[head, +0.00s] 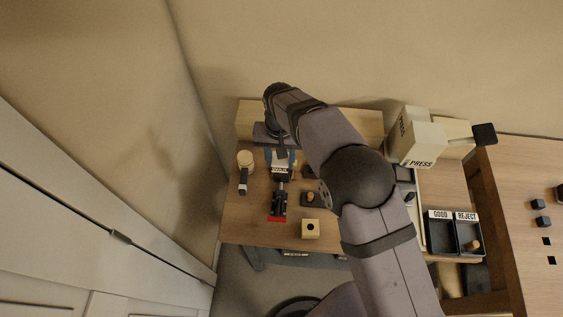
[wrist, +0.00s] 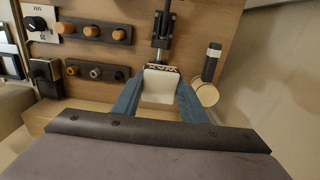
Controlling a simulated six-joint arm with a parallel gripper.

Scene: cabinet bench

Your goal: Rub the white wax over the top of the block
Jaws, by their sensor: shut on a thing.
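My gripper (wrist: 160,80) has blue fingers and is shut on the white wax (wrist: 159,88), a pale piece with a dark-lettered label along its far edge. In the head view the wax (head: 280,161) sits between the blue fingers, close to a dark toggle clamp (head: 279,196) with a red end. The clamp also shows in the wrist view (wrist: 161,30), just beyond the wax. I cannot make out the block; it may be hidden by the wax, and I cannot tell whether the wax touches it.
A mallet (head: 245,160) with a round pale head lies left of the clamp. Dark holders with wooden pegs (wrist: 94,33) stand on the bench to the other side. A yellowish block with a hole (head: 310,229) is near the front edge. A press (head: 418,142) and GOOD/REJECT trays (head: 440,236) are at the right.

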